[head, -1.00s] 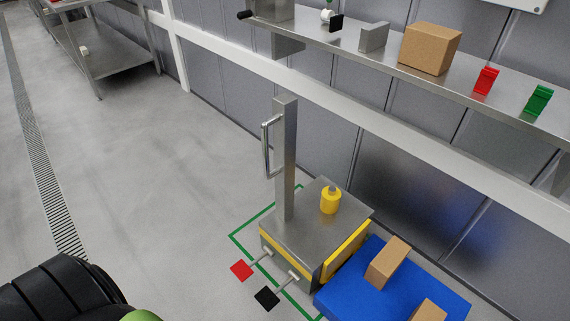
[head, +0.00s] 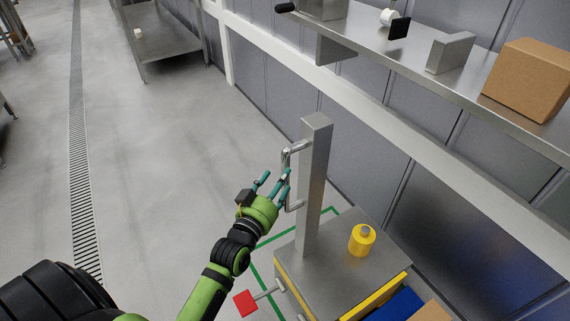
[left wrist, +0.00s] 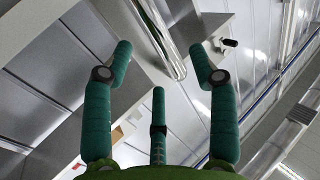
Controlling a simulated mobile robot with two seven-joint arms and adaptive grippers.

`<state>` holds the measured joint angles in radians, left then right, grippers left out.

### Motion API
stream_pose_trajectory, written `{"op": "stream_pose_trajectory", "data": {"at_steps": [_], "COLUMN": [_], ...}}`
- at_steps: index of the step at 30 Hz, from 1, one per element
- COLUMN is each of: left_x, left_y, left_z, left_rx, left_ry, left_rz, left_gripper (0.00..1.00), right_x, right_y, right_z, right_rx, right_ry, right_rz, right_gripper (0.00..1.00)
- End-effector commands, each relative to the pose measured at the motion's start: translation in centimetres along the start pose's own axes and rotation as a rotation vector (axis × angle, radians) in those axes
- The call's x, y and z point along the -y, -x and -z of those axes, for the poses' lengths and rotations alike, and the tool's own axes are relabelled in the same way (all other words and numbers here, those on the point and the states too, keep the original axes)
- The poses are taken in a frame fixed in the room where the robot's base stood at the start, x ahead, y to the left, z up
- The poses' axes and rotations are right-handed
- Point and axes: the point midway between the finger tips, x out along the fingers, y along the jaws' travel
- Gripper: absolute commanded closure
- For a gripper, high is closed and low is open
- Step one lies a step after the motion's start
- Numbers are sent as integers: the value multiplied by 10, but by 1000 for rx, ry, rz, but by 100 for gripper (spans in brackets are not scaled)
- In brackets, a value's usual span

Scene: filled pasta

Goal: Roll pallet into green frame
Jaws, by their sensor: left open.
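A steel pallet mover with an upright post (head: 312,190) stands on the floor at lower right in the head view. A metal bar handle (head: 287,160) is on the post's left side; it also shows between the fingers in the left wrist view (left wrist: 158,40). My left gripper (head: 275,182) is open beside the handle, its fingers pointing toward it. I cannot tell whether they touch. The blue pallet (head: 398,306) shows only partly at the bottom edge. The green frame (head: 264,282) is a line on the floor by the mover; much of it is hidden. My right gripper is out of view.
A yellow weight (head: 362,238) sits on the mover's deck. A red pedal (head: 245,303) sticks out at its left. A steel shelf (head: 440,85) along the wall carries a cardboard box (head: 530,78). The floor at left, by the drain grate (head: 82,200), is clear.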

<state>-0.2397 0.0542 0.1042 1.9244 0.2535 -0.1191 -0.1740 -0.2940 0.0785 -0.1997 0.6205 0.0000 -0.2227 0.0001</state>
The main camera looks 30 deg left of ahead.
Motion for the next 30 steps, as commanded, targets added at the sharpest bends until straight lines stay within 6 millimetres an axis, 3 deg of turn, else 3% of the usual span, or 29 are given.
{"op": "stream_pose_trajectory", "data": {"at_steps": [4, 9, 21, 22, 26, 30], "left_x": [0, 0, 0, 0, 0, 0], "left_y": [-25, -48, -59, -59, -59, -59], "left_z": [1, 0, -1, -1, -1, -1], "left_rx": [0, 0, 3, 3, 3, 3], "left_ry": [0, -1, -1, -1, -1, -1], "left_rz": [-1, -1, -1, -1, -1, -1], "left_gripper": [41, 41, 41, 45, 97, 100], "right_x": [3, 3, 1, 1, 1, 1], "right_y": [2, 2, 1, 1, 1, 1], "right_z": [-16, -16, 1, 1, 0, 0], "right_rx": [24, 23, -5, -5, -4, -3], "right_ry": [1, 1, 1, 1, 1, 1], "right_rz": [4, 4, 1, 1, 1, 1], "right_gripper": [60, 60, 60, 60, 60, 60]}}
